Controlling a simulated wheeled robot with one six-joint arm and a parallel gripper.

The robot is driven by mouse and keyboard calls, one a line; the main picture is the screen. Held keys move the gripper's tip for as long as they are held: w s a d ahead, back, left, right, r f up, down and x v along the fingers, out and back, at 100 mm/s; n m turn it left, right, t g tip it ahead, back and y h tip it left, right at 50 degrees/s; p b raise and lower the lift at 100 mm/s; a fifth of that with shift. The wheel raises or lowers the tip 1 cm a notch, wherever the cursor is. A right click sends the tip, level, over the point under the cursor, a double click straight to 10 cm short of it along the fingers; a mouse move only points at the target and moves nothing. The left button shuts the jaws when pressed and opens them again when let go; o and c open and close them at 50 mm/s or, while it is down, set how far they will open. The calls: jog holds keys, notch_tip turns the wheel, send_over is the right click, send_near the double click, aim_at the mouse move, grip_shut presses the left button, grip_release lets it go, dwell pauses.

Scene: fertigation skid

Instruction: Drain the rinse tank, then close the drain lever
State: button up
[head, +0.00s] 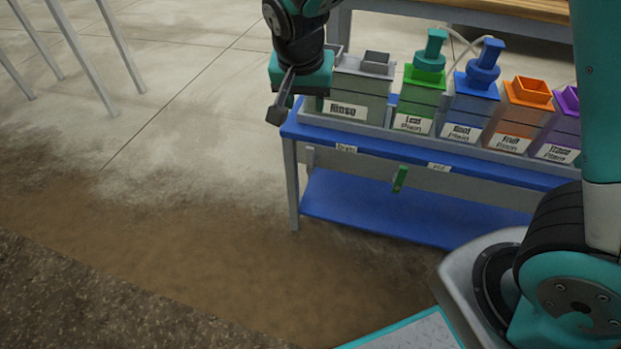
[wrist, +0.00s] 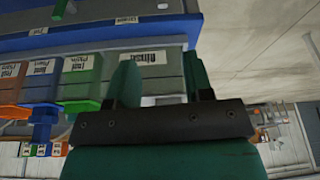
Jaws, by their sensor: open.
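The grey rinse tank (head: 346,92), labelled "Rinse", stands at the left end of the blue bench. It also shows upside down in the wrist view (wrist: 150,78). A small green lever (head: 400,179) hangs below the bench's front edge, between two white labels; it also shows at the top of the wrist view (wrist: 60,8). The left label (head: 346,148) seems to read "Drain". My gripper (head: 281,103) is open and empty, left of the rinse tank and apart from the lever. In the wrist view its fingers (wrist: 161,80) are spread, partly covering the tank. The tank's liquid level is not visible.
Green (head: 417,97), blue (head: 474,103), orange (head: 524,108) and purple (head: 562,128) tanks stand right of the rinse tank. A blue lower shelf (head: 400,208) sits under the bench.

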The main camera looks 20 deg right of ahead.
jog(key=m+h+b, duration=0.1)
jog(key=m+b, duration=0.1)
jog(key=b, duration=0.1)
send_near(310, 149)
jog(key=shift+t, duration=0.3)
jog(key=b+x, duration=0.5)
jog(key=x, duration=0.7)
jog(key=shift+d+f+b, duration=0.1)
jog(key=shift+f+b, duration=0.2)
jog(key=shift+b, duration=0.05)
grip_shut()
